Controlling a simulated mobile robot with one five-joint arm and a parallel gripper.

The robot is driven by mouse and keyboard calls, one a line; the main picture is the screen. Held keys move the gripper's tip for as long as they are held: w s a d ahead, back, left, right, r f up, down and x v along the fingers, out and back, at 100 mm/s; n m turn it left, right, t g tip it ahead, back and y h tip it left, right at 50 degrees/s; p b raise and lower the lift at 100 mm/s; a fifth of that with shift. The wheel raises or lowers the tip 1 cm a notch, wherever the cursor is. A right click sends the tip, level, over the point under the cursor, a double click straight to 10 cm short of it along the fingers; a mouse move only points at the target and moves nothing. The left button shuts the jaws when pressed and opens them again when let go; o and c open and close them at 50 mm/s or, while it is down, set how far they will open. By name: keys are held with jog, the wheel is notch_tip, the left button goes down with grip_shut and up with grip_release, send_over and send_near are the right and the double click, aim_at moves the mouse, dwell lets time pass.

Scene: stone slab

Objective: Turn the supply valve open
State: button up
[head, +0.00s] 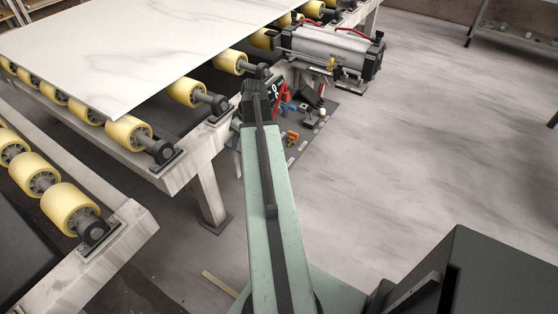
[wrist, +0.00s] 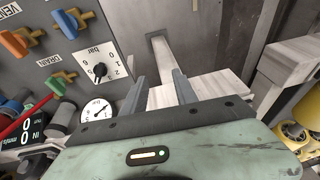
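My gripper (wrist: 159,84) is open in the wrist view, with its two fingers apart and nothing held. Beyond the fingers is a grey panel and a pale beam. A valve panel (wrist: 105,45) is at the upper left. A blue handle (wrist: 14,106) and a red bar (wrist: 14,127) show at the left edge. I cannot read a supply label. In the head view, the panel (head: 308,122) is beyond my arm's end, partly hidden.
A round gauge (wrist: 96,112) and a digital display (wrist: 33,124) reading 0 are left of my gripper. A roller frame (head: 185,175) carries a white stone slab (head: 130,45) on the left. A metal cylinder unit (head: 330,48) stands behind the panel. The floor (head: 430,150) to the right is clear.

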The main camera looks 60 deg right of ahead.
jog(key=s+d+f+t+h+b, duration=0.1)
jog(key=s+d+f+b, duration=0.25)
jog(key=s+d, duration=0.95)
jog(key=b+x, duration=0.4)
jog(key=x, duration=0.1)
jog(key=b+x, duration=0.2)
jog(key=x, duration=0.1)
jog(key=shift+w+d+b, duration=0.35)
jog(key=shift+w+d, duration=0.05)
jog(key=shift+w, duration=0.05)
jog(key=shift+r, duration=0.1)
jog(key=shift+c, duration=0.3)
